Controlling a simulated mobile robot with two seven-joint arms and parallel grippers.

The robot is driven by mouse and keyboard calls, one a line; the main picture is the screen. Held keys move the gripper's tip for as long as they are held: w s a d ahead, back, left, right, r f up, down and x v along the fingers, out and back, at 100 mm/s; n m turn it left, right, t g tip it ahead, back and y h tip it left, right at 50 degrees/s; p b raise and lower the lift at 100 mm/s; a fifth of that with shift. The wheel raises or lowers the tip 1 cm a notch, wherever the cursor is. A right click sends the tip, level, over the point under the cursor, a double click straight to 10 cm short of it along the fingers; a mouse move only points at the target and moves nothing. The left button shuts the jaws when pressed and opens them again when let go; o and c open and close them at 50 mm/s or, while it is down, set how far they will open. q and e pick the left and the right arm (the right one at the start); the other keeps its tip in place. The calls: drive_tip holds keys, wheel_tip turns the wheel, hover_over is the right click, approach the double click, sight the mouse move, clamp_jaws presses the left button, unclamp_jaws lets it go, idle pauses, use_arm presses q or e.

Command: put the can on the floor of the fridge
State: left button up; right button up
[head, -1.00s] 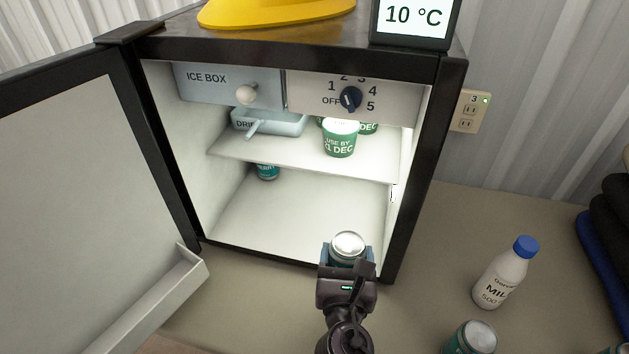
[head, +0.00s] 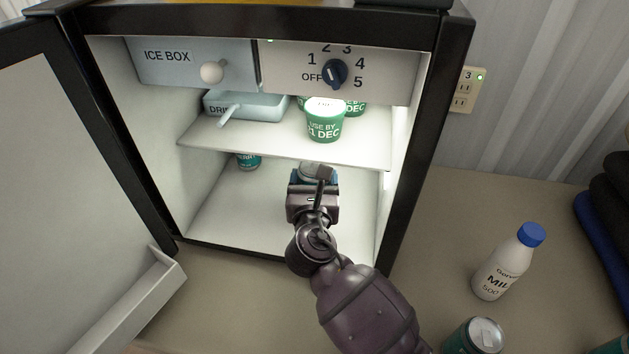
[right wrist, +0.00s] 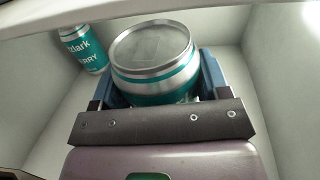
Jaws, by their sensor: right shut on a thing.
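The open fridge (head: 80,110) has a lit white interior, and its floor (head: 225,213) lies below the shelf. My right gripper (head: 314,178) is inside the lower compartment, shut on a can (head: 311,170) that is mostly hidden by the gripper in the head view. In the right wrist view this teal and silver can (right wrist: 152,62) stands between the blue finger pads, top facing up. Whether its base touches the floor is hidden. Another teal can (head: 249,161) stands at the back left of the fridge floor. My left gripper is not in view.
The shelf (head: 240,137) above carries green tubs (head: 325,122) and sits close over my gripper. The open door (head: 70,180) is at left. A milk bottle (head: 506,263) and a can (head: 478,337) stand on the counter at right. The fridge floor's front left is clear.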

drive_tip(key=w+f+b, duration=0.2)
drive_tip(key=w+f, duration=0.1)
drive_tip(key=shift+w+f, duration=0.15)
drive_tip(key=shift+f, duration=0.35)
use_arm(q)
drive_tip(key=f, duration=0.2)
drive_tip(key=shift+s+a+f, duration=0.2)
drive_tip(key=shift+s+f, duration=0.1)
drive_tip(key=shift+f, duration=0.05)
use_arm(e)
drive_tip(key=shift+r, duration=0.3)
drive_tip(key=shift+f, duration=0.1)
drive_tip(key=o, duration=0.6)
drive_tip(key=shift+f, duration=0.15)
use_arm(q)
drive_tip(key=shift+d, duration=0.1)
use_arm(e)
drive_tip(key=o, duration=0.5)
